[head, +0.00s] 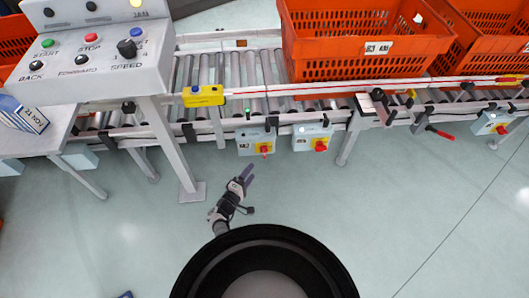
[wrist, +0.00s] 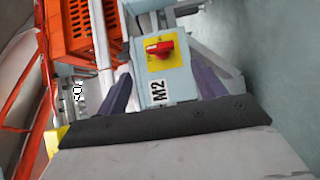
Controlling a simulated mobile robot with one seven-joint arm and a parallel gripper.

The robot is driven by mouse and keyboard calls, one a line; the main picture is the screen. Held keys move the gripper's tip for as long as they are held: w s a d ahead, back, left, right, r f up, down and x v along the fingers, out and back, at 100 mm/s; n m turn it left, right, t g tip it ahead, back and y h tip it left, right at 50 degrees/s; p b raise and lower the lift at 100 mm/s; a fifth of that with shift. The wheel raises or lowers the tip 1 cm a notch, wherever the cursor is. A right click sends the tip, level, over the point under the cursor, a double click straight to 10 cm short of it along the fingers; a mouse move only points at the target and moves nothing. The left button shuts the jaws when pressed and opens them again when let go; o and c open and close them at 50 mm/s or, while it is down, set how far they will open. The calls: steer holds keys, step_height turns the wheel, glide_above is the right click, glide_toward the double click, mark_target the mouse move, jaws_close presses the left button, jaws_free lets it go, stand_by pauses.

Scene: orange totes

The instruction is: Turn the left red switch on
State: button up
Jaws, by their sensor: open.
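The left red switch (head: 264,150) sits on a yellow plate on a grey box under the conveyor in the head view. A second red switch (head: 320,146) sits on a similar box to its right. My gripper (head: 248,173) is low in front of the conveyor, below the left box and apart from it. In the wrist view a red switch (wrist: 159,48) on a yellow plate, above an M2 label, shows ahead between the fingers of my open gripper (wrist: 165,85). The head view labels are too small to match to M2. Nothing is held.
The roller conveyor (head: 235,70) runs across, with an orange tote (head: 360,45) on it. A control panel (head: 90,60) on a leg (head: 172,150) stands to the left. Another red switch box (head: 493,122) is far right. The floor (head: 420,200) in front is clear.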

mark_target(265, 154)
steer(key=shift+b+x, duration=3.35)
steer(key=shift+x, duration=2.5)
steer(key=c, duration=1)
